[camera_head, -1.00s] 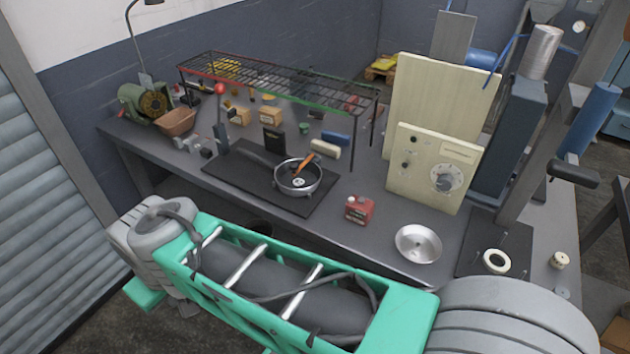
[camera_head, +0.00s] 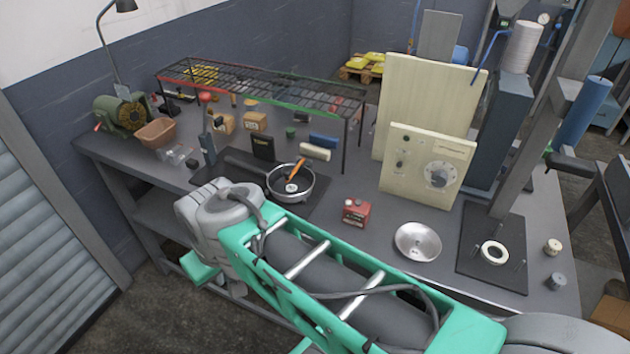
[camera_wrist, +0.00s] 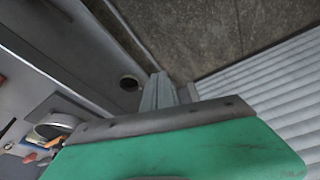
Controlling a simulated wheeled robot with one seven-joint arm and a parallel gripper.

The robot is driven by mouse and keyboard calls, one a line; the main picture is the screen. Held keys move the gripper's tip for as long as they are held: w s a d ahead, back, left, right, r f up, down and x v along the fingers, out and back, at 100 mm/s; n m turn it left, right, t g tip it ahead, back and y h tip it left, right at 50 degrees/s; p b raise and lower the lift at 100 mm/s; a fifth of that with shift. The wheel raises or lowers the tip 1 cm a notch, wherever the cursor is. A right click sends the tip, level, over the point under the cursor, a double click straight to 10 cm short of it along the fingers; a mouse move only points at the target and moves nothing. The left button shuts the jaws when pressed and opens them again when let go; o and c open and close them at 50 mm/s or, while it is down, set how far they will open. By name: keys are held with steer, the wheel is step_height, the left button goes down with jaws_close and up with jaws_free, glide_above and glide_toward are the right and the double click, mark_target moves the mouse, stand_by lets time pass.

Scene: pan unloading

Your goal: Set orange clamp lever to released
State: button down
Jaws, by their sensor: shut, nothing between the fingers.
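The orange clamp lever (camera_head: 295,170) stands tilted over the middle of a round metal pan (camera_head: 290,183) on a dark mat. In the wrist view the pan (camera_wrist: 55,128) is at the lower left, with the orange lever (camera_wrist: 52,143) small across it. My gripper (camera_wrist: 168,90) shows in the wrist view as grey fingers beyond the green wrist housing. It is shut and empty, well apart from the lever. In the head view my arm crosses the foreground, and the fingers are not visible there.
A red canister (camera_head: 356,213) and a metal dish (camera_head: 417,241) sit right of the pan. A wire rack (camera_head: 265,90) stands behind it, over small boxes. A cream panel with a dial (camera_head: 427,165) stands at the right. Bare bench lies between canister and dish.

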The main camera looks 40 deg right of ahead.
steer(key=shift+a, duration=0.1)
steer(key=w+d+m+t+y+p, duration=0.1)
steer(key=w+d+m+y+p, duration=0.15)
steer(key=w+d+m, duration=0.9)
steer(key=s+d+m+t, duration=0.1)
steer(key=d+m, duration=0.3)
steer(key=s+d+m+t+y, duration=0.1)
steer(key=d+m, duration=0.3)
steer(key=s+d+m+t, duration=0.1)
steer(key=d+m, duration=0.3)
steer(key=shift+d+r+y, duration=0.2)
steer(key=shift+r+y, duration=0.05)
steer(key=shift+r, duration=0.15)
steer(key=s+d+r+m+t, duration=0.1)
steer(key=s+d+m+t, duration=0.2)
steer(key=s+d+m, duration=0.3)
steer(key=d+m, duration=0.2)
steer(key=d, duration=0.1)
steer(key=shift+d+r+m+t, duration=0.2)
steer(key=shift+r+m+t, duration=0.15)
steer(key=shift+t, duration=0.05)
